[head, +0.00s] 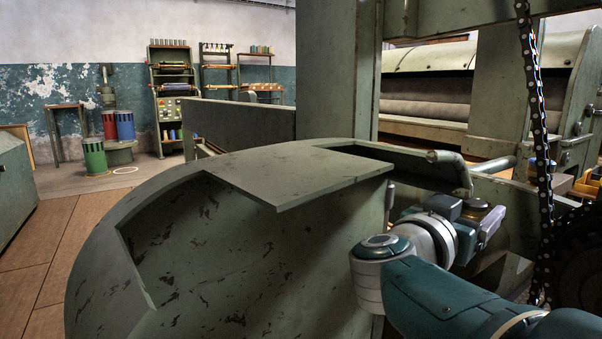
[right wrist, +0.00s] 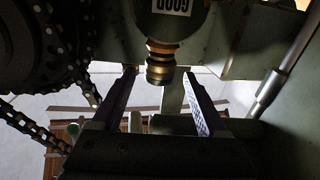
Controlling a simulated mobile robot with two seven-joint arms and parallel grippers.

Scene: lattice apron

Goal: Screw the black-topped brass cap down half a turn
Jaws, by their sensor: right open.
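In the right wrist view a ringed brass piece (right wrist: 158,68), which looks like the cap, hangs down in the picture from a grey-green body with a label. My right gripper (right wrist: 160,72) is open, with one finger on each side of the brass piece and a visible gap on both sides. In the head view my right gripper (head: 493,222) is partly hidden behind my own wrist. A small dark-topped round piece (head: 478,203) shows beside it there; I cannot tell for certain that it is the cap. My left gripper is not in view.
A large green curved guard (head: 250,235) with an open cutout stands left of my right arm. A black chain (head: 541,150) hangs close to the right of the gripper. Open floor lies at left.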

